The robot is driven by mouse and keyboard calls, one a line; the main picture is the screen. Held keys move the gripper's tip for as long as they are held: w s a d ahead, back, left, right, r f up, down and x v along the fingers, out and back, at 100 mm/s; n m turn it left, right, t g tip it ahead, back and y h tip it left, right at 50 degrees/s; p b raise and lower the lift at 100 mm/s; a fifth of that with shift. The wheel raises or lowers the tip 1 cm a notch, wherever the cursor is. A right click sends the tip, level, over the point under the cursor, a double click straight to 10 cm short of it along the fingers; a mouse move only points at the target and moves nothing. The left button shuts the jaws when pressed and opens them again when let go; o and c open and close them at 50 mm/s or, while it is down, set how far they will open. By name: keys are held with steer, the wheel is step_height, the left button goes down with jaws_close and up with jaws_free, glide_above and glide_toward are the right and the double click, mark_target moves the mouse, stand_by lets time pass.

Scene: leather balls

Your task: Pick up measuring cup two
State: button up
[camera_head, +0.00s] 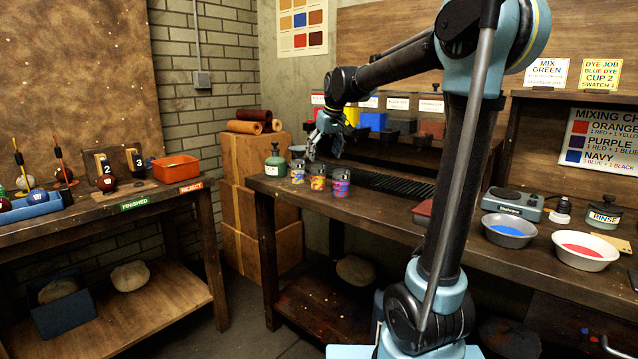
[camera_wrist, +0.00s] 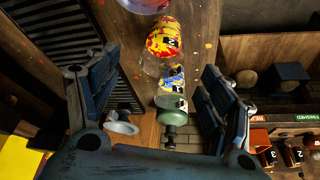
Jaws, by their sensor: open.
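Three clear measuring cups with bright paint-splashed labels stand in a row on the workbench (camera_head: 385,222). The middle cup (camera_head: 318,178), red and yellow, also shows in the wrist view (camera_wrist: 163,38) with a dark number patch, too small to read surely. The yellow-and-blue cup (camera_head: 297,172) stands left of it; the blue-and-red cup (camera_head: 340,184) stands right. My gripper (camera_head: 323,150) is open and empty above the row, with its jaws spread wide to either side in the wrist view (camera_wrist: 160,85). No cup is held.
A green bottle (camera_head: 275,162) stands just left of the cups. A dark ribbed rack (camera_head: 395,186) lies to their right, and colored containers (camera_head: 373,121) line the back. A blue dye bowl (camera_head: 508,230) and red dye bowl (camera_head: 584,249) sit farther right.

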mark_target(319, 172)
steer(key=shift+a+x, duration=0.2)
steer(key=shift+x, duration=4.55)
steer(key=shift+r, duration=0.1)
steer(key=c, duration=1.3)
